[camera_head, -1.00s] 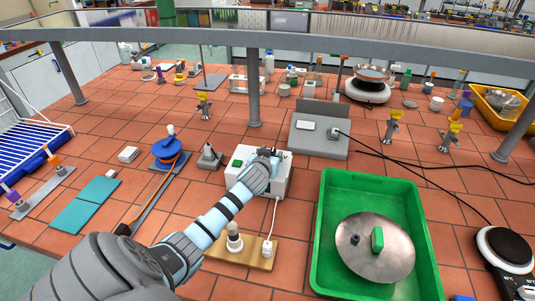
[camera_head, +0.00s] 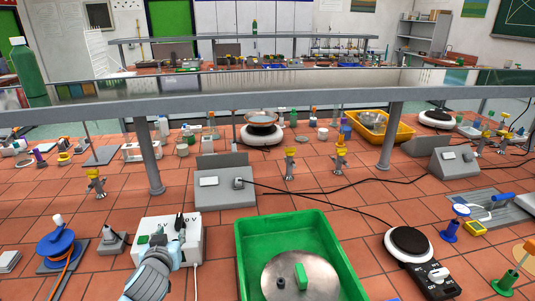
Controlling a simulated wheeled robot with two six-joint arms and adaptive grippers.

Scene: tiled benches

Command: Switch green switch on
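A white box (camera_head: 190,250) stands on the tiled bench at the lower left, with a "V" marking on its upper face. A small green switch (camera_head: 143,239) sits on the left part of its top. I cannot tell whether the switch is on or off. My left gripper (camera_head: 179,226) comes up from the bottom edge and is over the box, with dark fingers just right of the switch. Its wrist hides part of the box front. I see nothing held, but the finger opening is unclear. My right gripper is not in view.
A green tray (camera_head: 245,262) with a metal lid (camera_head: 318,279) stands to the right of the box. A blue reel (camera_head: 56,247) and a small grey stand (camera_head: 112,240) are on the left. A grey rail (camera_head: 250,101) on posts crosses behind.

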